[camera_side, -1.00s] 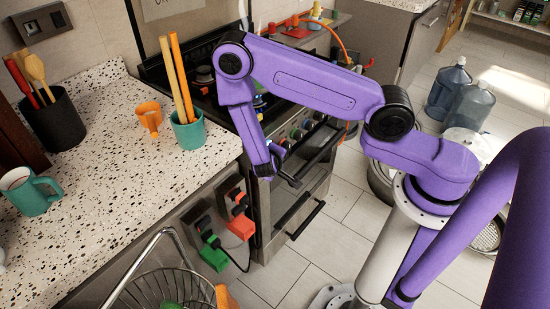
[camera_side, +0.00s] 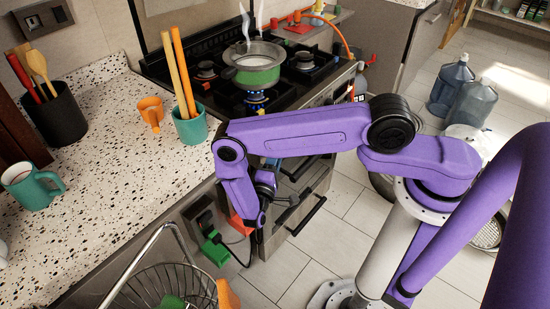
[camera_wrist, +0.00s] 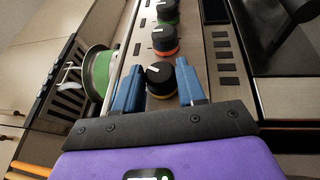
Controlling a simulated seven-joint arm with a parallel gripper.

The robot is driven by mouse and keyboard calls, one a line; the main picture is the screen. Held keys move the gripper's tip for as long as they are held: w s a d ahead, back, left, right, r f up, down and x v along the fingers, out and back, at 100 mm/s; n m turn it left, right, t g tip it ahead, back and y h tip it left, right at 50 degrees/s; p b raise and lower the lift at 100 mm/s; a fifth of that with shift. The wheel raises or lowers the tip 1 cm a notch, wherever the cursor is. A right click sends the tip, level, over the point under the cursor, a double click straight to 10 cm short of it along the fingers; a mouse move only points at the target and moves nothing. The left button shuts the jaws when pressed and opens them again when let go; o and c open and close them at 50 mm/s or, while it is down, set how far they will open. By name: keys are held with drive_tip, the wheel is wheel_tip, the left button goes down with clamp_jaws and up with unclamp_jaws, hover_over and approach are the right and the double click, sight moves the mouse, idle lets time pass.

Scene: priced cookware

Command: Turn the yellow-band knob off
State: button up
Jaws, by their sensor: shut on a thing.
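The yellow-band knob (camera_wrist: 160,75) is black with a white pointer line and sits on the stove's front panel in the wrist view. Its pointer tilts to the upper left of the picture. My gripper (camera_wrist: 159,70) has its two blue fingers on either side of this knob and is shut on it. In the side view my gripper (camera_side: 266,188) is at the stove's front, and my arm hides the knob there. A green-banded pot (camera_side: 257,76) steams on a burner, with a blue flame (camera_side: 256,98) below it.
An orange-band knob (camera_wrist: 165,41) and a green-band knob (camera_wrist: 167,11) are in line beyond the held one. The oven handle (camera_side: 306,216) juts out below. The speckled counter (camera_side: 110,185) holds a teal cup (camera_side: 189,127) near its edge. The floor in front is partly clear.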

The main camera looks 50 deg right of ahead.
drive_tip(key=shift+w+d+f+n+t+h, duration=0.1)
drive_tip(key=shift+f+n+t+h, duration=0.15)
drive_tip(key=shift+n+t+h, duration=0.85)
drive_tip(key=shift+h, duration=0.3)
drive_tip(key=o, duration=0.8)
drive_tip(key=shift+r, duration=0.1)
